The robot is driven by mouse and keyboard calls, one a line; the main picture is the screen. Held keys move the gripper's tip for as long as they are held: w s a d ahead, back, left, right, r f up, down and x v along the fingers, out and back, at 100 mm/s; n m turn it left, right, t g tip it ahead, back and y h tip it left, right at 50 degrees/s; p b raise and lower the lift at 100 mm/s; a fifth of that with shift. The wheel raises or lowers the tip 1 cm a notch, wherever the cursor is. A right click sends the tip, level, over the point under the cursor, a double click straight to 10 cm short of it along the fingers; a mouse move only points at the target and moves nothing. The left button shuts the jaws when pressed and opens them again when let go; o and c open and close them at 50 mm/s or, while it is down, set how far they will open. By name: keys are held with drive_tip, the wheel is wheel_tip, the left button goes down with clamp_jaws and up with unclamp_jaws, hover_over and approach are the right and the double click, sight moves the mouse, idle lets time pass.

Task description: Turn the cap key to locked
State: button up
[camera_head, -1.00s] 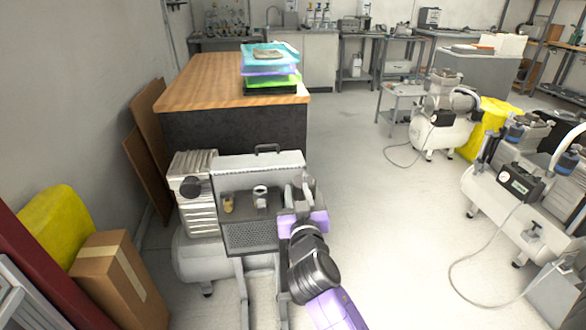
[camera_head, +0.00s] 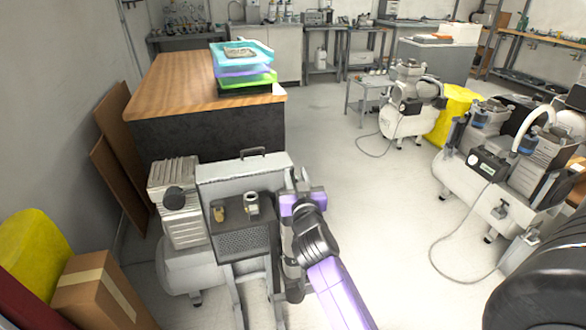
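A grey compressor unit (camera_head: 240,183) with a boxy panel stands in the lower middle. On its recessed face are a small brass fitting (camera_head: 219,213) and a silvery cylindrical fitting (camera_head: 251,203). I cannot tell which part is the cap key, or whether it is turned to locked. My gripper (camera_head: 298,181) is at the panel's right edge, to the right of both fittings and apart from them. Its fingers are small and seen from behind, so their opening is unclear. My purple and black wrist hides part of the unit's right side.
A wood-topped bench (camera_head: 180,85) with stacked trays (camera_head: 243,68) stands behind the unit. A cardboard box (camera_head: 100,293) and a yellow object (camera_head: 35,250) are at the left. Other compressors (camera_head: 408,105) stand at the right. The floor between is clear.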

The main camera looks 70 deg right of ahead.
drive_tip(key=shift+x, duration=1.55)
drive_tip(key=shift+c, duration=0.2)
clamp_jaws()
